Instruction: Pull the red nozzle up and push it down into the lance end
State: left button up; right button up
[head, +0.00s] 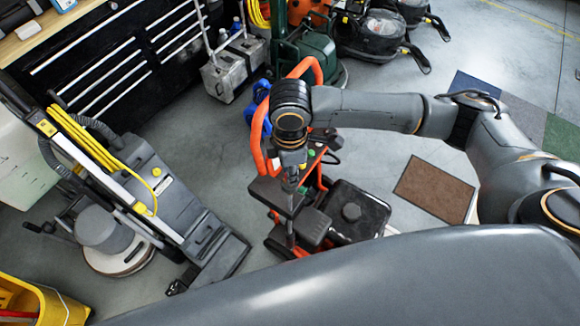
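A pressure washer with an orange-red tube frame (257,128) and a black engine (357,212) stands in the middle of the head view. Small coloured tips, one green (311,153), show on its orange panel; I cannot pick out a red nozzle among them. My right gripper (290,184) points down over the washer, just left of that panel. Its fingers are small and dark here, and I cannot tell whether they are open or hold anything. A thin grey rod (290,232) shows below it; I cannot tell if it is the lance. My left gripper is out of view.
A grey floor machine with a yellow cord (90,150) stands at the left. A metal case (232,68), a green machine (312,58) and black-and-orange vacuums (375,30) stand behind. A brown mat (434,189) lies at right. A yellow bucket (60,308) is at lower left.

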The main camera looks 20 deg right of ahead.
jog(key=o, duration=0.5)
notch_tip(320, 180, up, 12)
jog(key=shift+r, duration=0.1)
dwell(0.7)
